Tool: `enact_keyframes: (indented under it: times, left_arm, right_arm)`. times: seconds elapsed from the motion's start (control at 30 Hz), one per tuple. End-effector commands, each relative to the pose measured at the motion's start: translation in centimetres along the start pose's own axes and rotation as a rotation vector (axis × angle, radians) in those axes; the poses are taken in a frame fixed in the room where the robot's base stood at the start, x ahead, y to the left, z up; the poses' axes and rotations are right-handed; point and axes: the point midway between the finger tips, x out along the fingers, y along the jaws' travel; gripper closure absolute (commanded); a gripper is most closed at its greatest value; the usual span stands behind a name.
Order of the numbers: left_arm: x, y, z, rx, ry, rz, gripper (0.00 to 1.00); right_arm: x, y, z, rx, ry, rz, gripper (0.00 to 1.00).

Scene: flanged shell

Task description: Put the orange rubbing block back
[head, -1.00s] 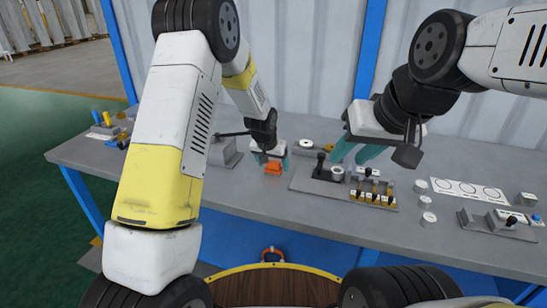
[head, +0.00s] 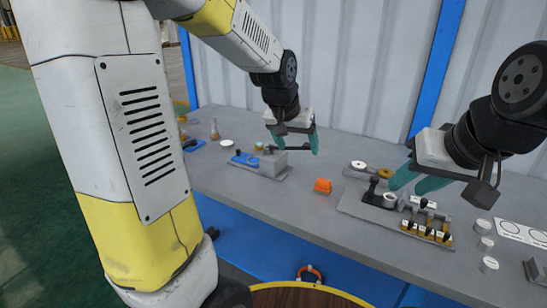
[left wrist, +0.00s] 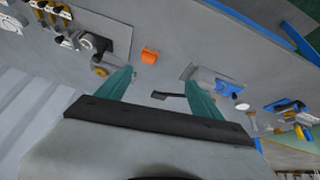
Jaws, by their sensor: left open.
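The orange rubbing block (head: 322,186) sits on the grey bench, between a grey block fixture on the left and a grey plate on the right. It also shows in the left wrist view (left wrist: 150,56), beyond and between my fingertips. My left gripper (head: 296,140) is open and empty, raised above the bench, up and left of the block in the head view. It does not touch the block. My right gripper (head: 418,181) has its two fingers apart near the grey plate, right of the block. I see nothing held in it.
The grey block fixture (head: 272,164) has a blue part and a dark handle (left wrist: 168,96) near my left fingers. The grey plate (head: 352,204) carries a black knob and brass pieces. White cylinders (head: 485,245) stand at right. Bench in front of the block is clear.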

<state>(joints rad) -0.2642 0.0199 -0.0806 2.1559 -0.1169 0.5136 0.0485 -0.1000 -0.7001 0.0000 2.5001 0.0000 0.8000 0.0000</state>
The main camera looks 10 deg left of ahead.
Motion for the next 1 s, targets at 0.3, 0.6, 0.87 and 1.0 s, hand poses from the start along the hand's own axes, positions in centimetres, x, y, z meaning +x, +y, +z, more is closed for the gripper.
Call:
enact_keyframes:
  times: [0.3, 0.6, 0.87, 1.0]
  left_arm:
    - [-12.1, -1.2, 10.0, -0.097, 0.062, 0.016, 0.24]
    - [-15.2, -0.8, 15.9, -0.128, 0.084, 0.016, 0.24]
    - [-15.3, -0.7, 16.2, -0.130, 0.084, 0.016, 0.24]
    - [-15.3, -0.7, 16.2, -0.130, 0.084, 0.017, 0.24]
  right_arm:
    - [0.0, 0.0, 0.0, 0.000, 0.000, 0.000, 0.64]
    - [0.0, 0.0, 0.0, 0.000, 0.000, 0.000, 0.64]
    - [0.0, 0.0, 0.0, 0.000, 0.000, 0.000, 0.64]
    - [0.0, 0.0, 0.0, 0.000, 0.000, 0.000, 0.64]
